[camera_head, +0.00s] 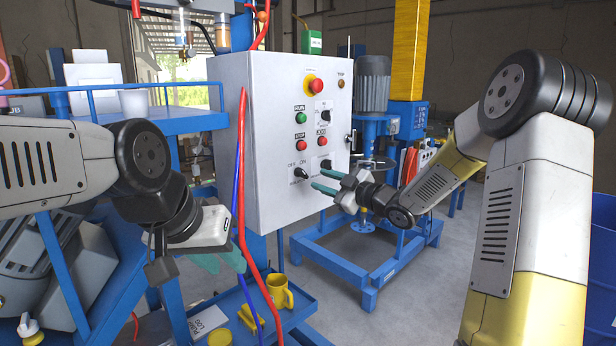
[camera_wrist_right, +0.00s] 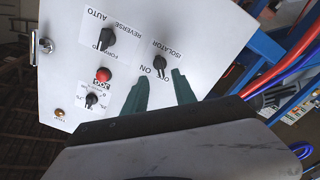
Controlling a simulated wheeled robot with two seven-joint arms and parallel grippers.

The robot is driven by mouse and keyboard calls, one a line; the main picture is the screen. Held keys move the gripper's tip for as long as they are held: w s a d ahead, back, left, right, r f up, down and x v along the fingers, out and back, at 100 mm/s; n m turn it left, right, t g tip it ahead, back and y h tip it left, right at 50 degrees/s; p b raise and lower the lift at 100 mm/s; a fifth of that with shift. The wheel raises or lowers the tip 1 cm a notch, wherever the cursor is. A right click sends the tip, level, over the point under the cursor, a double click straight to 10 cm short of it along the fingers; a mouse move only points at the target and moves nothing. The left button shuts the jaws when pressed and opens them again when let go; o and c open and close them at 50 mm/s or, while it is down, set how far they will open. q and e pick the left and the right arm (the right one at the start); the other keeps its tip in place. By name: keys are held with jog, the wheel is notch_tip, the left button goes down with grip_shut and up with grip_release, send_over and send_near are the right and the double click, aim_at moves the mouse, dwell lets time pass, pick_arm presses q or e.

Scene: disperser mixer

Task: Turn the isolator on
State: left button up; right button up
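The isolator knob (camera_head: 301,173) is a black rotary switch at the lower left of the grey control panel (camera_head: 265,120), with OFF and ON labels. In the right wrist view the knob (camera_wrist_right: 159,61) appears upside down, and which label it points to is hard to tell. My right gripper (camera_head: 318,179) is open, with its teal fingers directed at the panel. In the right wrist view the knob shows just beyond the gap between the fingertips (camera_wrist_right: 160,75), apparently untouched. My left gripper (camera_head: 220,262) hangs left of the panel, fingers apart and empty.
Other controls include a red emergency stop (camera_head: 314,85), a green button (camera_head: 301,118), and a forward/reverse knob (camera_head: 325,165) beside the isolator. A red hose (camera_head: 241,180) runs along the panel's left edge. A yellow mug (camera_head: 279,291) stands on the blue tray below.

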aim_at(305, 175)
jog(key=x, duration=0.7)
grip_shut()
